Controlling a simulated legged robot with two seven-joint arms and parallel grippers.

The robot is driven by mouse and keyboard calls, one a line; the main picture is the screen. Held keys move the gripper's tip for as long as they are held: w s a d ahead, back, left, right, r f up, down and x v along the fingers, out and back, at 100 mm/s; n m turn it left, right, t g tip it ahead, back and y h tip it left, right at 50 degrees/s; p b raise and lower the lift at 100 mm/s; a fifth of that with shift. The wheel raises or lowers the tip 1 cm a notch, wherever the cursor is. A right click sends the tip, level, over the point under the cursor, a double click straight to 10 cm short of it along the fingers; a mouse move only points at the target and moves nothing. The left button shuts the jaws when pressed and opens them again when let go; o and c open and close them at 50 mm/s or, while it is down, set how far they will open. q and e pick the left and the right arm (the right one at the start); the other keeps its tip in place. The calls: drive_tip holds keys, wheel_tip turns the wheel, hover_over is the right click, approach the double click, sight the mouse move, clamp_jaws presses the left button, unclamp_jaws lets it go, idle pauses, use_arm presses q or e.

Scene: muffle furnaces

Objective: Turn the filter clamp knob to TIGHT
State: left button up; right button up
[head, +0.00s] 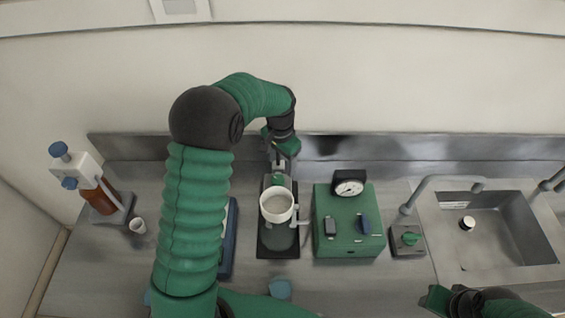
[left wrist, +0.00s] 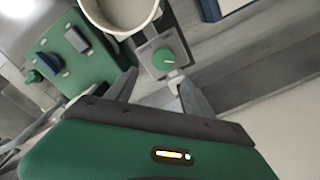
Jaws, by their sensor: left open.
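The filter clamp knob (left wrist: 163,58) is a round green knob with a white mark, on a grey block behind the white funnel. In the head view the funnel (head: 277,207) stands over a dark base, and a green part (head: 280,180) shows behind it. My left gripper (head: 279,160) reaches down behind the funnel. In the left wrist view its fingers (left wrist: 157,82) are open on either side below the knob, with nothing between them; contact is not visible. The TIGHT label cannot be read. My right gripper (head: 438,299) is partly in view at the bottom right, its jaws unclear.
A green box with a gauge (head: 348,240) stands right of the filter. Further right are a grey box with another green knob (head: 408,240) and a sink (head: 490,235). A brown bottle (head: 98,198) and small cup (head: 138,226) stand left. The wall is close behind.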

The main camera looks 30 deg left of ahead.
use_arm(q)
drive_tip(key=shift+r+p, duration=0.3)
drive_tip(key=shift+r, duration=0.3)
wheel_tip(320, 180, up, 12)
drive_tip(key=p, duration=1)
drive_tip(key=shift+w+a, duration=0.2)
drive_tip(key=shift+a, duration=0.2)
use_arm(e)
drive_tip(key=w+v, duration=0.2)
drive_tip(key=v, duration=0.9)
drive_tip(key=shift+w+a+r, duration=0.25)
drive_tip(key=shift+w+a, duration=0.05)
drive_tip(key=shift+w, duration=0.1)
use_arm(q)
drive_tip(key=shift+r, duration=0.1)
use_arm(e)
drive_tip(key=shift+a+r, duration=0.1)
drive_tip(key=shift+r, duration=0.05)
